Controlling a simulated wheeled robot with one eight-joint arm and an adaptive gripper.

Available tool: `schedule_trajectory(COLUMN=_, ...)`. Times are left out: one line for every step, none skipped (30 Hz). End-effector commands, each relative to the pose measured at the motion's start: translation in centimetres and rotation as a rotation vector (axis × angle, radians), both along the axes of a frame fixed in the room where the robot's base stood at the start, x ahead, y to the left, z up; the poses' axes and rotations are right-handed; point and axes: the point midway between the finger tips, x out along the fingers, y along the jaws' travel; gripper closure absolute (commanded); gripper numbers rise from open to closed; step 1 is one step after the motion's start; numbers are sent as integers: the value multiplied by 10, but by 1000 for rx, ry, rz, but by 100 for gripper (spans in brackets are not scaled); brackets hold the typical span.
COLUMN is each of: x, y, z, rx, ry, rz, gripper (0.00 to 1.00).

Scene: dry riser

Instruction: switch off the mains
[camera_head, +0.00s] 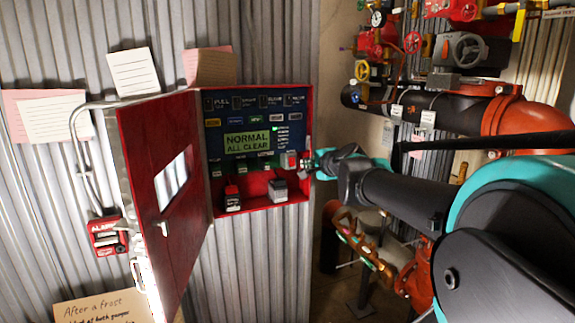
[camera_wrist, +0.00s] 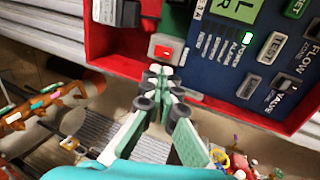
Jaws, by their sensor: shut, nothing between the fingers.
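A red cabinet (camera_head: 308,120) stands open on the corrugated wall, its red door (camera_head: 165,215) swung out to the left. Inside is a dark blue panel with a green display (camera_head: 247,141) reading "NORMAL ALL CLEAR". A pale grey switch box with a red rocker (camera_head: 289,160) sits at the panel's lower right; it also shows in the wrist view (camera_wrist: 166,48). I cannot read a mains label on it. My gripper (camera_head: 308,166) is shut and empty, its fingertips (camera_wrist: 158,73) just in front of the switch box. I cannot tell whether they touch it.
A red alarm box (camera_head: 107,236) is on the wall left of the door. Black and orange pipes (camera_head: 450,112) with valves crowd the right.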

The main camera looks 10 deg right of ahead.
Motion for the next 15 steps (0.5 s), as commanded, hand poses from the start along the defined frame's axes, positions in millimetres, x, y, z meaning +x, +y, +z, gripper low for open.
schedule_trajectory(x=8, y=2, z=-2, rx=0, ry=0, rz=1, gripper=100)
schedule_trajectory(x=12, y=3, z=-3, rx=1, ry=-1, rz=1, gripper=100)
schedule_trajectory(x=17, y=5, z=-5, rx=-1, ry=0, rz=1, gripper=100)
schedule_trajectory(x=20, y=6, z=-7, rx=0, ry=0, rz=2, gripper=100)
schedule_trajectory(x=24, y=7, z=-8, rx=1, ry=0, rz=2, gripper=100)
schedule_trajectory(x=30, y=8, z=-10, rx=0, ry=0, rz=1, gripper=100)
schedule_trajectory(x=34, y=9, z=-11, rx=0, ry=0, rz=1, gripper=100)
schedule_trajectory(x=37, y=10, z=-12, rx=0, ry=0, rz=1, gripper=100)
schedule_trajectory(x=43, y=12, z=-14, rx=0, ry=0, rz=1, gripper=100)
schedule_trajectory(x=46, y=13, z=-15, rx=1, ry=-1, rz=1, gripper=100)
schedule_trajectory(x=50, y=14, z=-17, rx=1, ry=-1, rz=1, gripper=100)
schedule_trajectory(x=54, y=15, z=-18, rx=1, ry=-1, rz=1, gripper=100)
schedule_trajectory(x=57, y=16, z=-19, rx=0, ry=0, rz=1, gripper=100)
schedule_trajectory(x=60, y=16, z=-20, rx=0, ry=0, rz=1, gripper=100)
schedule_trajectory(x=64, y=17, z=-22, rx=0, ry=0, rz=0, gripper=100)
